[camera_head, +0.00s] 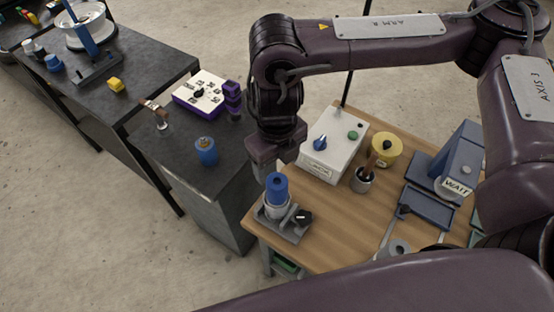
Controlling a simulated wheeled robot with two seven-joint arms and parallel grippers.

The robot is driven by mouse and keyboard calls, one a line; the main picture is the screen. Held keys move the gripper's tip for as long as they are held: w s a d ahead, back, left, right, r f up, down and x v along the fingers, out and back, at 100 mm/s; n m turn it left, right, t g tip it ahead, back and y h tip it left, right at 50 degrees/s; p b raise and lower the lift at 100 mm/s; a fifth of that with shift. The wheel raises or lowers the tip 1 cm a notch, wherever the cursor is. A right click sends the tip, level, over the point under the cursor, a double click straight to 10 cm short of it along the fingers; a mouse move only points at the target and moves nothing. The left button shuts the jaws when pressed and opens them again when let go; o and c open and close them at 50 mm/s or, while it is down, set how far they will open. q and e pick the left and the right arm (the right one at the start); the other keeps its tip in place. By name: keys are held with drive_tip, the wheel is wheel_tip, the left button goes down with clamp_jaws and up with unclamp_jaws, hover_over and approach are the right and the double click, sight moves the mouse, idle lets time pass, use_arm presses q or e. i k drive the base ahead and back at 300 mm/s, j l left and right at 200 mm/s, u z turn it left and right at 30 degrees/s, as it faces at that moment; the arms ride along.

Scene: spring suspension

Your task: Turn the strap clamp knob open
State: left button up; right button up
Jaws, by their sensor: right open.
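A grey clamp fixture (287,232) stands at the near left corner of the wooden table. A black strap clamp knob (302,217) with a pale mark sits on its right side. A blue cylinder (277,188) stands upright in the fixture's light grey collar (277,208). My right gripper (275,165) points down just above and behind the blue cylinder in the picture, up and left of the knob. It is open, with nothing seen between its fingers. Whether it touches the cylinder I cannot tell. My left gripper is out of view.
On the wooden table (345,232) are a white control box (330,145), a yellow round container (386,149), a cup (362,180) with a brush, and a blue-grey device with a "WAIT" label (457,187). A dark bench (180,150) stands left, across a gap.

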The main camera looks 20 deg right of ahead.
sight(304, 219)
drive_tip(key=k+j, duration=0.2)
drive_tip(key=k, duration=0.3)
drive_tip(key=k+j, duration=0.2)
drive_tip(key=k, duration=0.25)
